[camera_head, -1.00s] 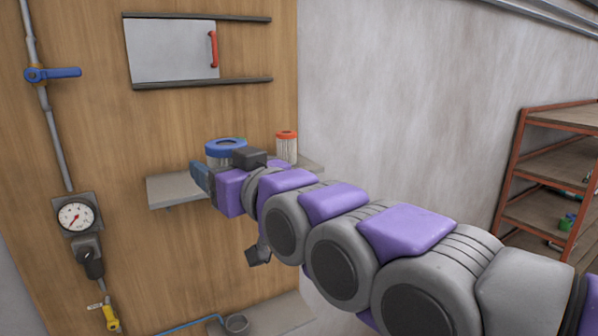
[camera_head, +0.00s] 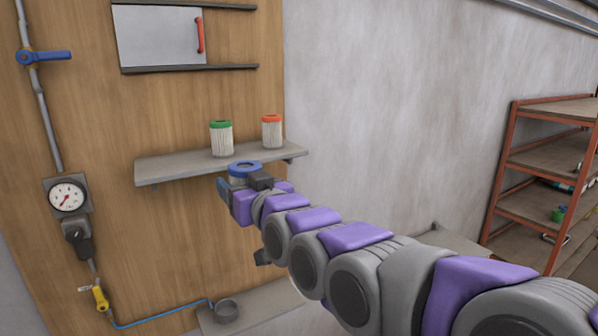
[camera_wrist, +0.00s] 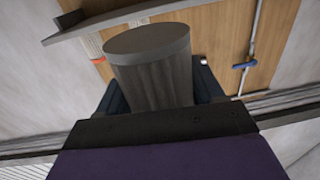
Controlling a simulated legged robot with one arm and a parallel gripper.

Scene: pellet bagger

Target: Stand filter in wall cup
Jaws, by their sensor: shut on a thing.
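My gripper (camera_head: 242,184) is shut on a filter with a blue top ring (camera_head: 243,168), held upright in front of and just below the upper shelf's front edge. The fingers hide most of its body in the head view. In the wrist view the held filter (camera_wrist: 150,75) is a shaded grey cylinder between the fingers, its round end facing the camera. A grey round cup (camera_head: 226,310) is low by the wood wall panel, at the lower ledge, below and left of my gripper. It looks open at the top; its inside is not clear.
The upper shelf (camera_head: 175,168) carries a green-topped filter (camera_head: 221,138) and an orange-topped filter (camera_head: 272,131). A gauge (camera_head: 67,197), a blue valve handle (camera_head: 43,57) and a blue hose (camera_head: 165,317) are at left. A red rack (camera_head: 508,170) stands at right.

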